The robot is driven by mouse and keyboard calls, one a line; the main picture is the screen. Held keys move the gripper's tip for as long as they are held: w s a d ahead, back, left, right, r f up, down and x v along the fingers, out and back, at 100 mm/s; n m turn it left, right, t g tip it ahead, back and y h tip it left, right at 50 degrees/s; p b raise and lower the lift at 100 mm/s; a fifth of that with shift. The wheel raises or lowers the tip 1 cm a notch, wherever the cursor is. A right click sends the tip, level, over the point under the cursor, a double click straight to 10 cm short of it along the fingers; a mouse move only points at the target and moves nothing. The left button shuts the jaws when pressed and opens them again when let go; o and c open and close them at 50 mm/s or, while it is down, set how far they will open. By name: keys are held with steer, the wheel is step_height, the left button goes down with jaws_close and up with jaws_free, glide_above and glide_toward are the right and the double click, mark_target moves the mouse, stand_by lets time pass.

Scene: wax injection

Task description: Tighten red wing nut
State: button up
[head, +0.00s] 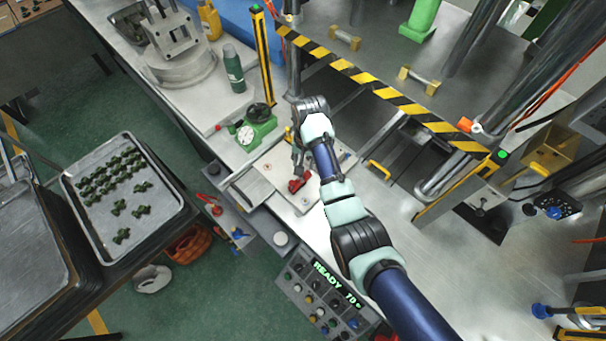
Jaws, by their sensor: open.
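A small red part (296,185), which looks like the red wing nut, sits on a pale plate (262,185) on the bench near the middle of the head view. It is too small to make out its wings clearly. My gripper (300,172) is open and points down just above or beside the red part. Whether the fingers touch it or stand around it cannot be told. My arm comes in from the lower right and hides the bench to the right of the plate.
A green dial gauge (258,130) and a green bottle (234,68) stand behind. A yellow-black striped bar (370,80) crosses the press at the back right. A control panel (325,300) is in front. A tray (120,215) with green pieces lies left.

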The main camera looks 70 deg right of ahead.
steer(key=shift+w+a+f+m+g, duration=0.15)
steer(key=shift+w+f+m+g, duration=0.1)
steer(key=shift+f+m, duration=0.25)
steer(key=shift+w+a+f+m+g, duration=0.1)
steer(key=shift+w+f+m+g, duration=0.15)
steer(key=shift+m, duration=0.45)
step_height(320, 180, down, 8)
steer(key=shift+r+b, duration=0.1)
steer(key=shift+b, duration=0.75)
steer(key=shift+c, duration=0.2)
jaws_close()
